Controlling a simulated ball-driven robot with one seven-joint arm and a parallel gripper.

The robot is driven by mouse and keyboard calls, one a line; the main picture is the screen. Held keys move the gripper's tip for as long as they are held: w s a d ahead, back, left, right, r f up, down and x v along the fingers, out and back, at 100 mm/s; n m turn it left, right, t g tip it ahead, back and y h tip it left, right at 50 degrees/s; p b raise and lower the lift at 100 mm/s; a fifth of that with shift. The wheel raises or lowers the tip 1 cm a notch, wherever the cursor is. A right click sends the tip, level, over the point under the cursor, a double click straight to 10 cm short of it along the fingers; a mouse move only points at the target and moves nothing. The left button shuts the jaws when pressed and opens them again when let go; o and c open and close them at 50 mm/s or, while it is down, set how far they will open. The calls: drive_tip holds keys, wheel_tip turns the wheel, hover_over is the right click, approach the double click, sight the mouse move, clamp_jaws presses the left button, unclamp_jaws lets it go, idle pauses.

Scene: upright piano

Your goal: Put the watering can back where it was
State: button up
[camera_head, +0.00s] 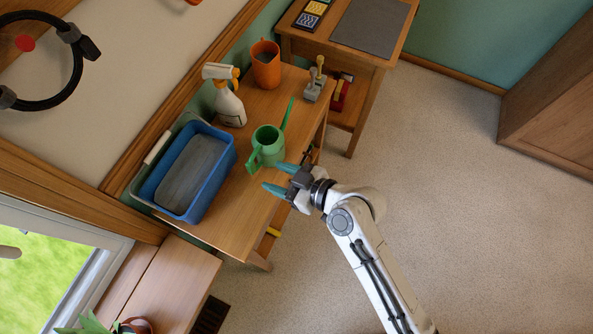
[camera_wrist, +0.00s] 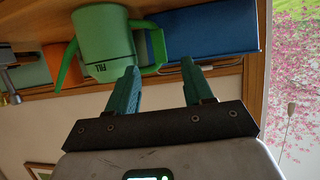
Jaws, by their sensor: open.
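The green watering can (camera_head: 267,139) stands upright on the wooden table, its spout toward the upper right and its handle toward the lower left. My gripper (camera_head: 271,175) is open and empty at the table's front edge, close beside the can's handle. In the wrist view, which looks upside down, the can (camera_wrist: 100,38) with its "FILL" label is just ahead. Its handle shows partly between my open fingertips (camera_wrist: 160,66). I cannot tell whether the fingers touch it.
A blue tub (camera_head: 222,171) stands left of the can on the wooden table (camera_head: 242,205). A spray bottle (camera_head: 230,106), an orange pitcher (camera_head: 266,66) and a grey-based tool (camera_head: 315,84) stand behind it. A second table (camera_head: 397,55) is beyond. The floor at right is clear.

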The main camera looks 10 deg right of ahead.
drive_tip(key=s+d+m+g+h, duration=0.8)
drive_tip(key=s+d+m+h, duration=0.2)
drive_tip(key=s+d, duration=1)
drive_tip(key=d+f, duration=0.1)
drive_tip(key=d, duration=0.3)
drive_tip(key=shift+s+d, duration=0.25)
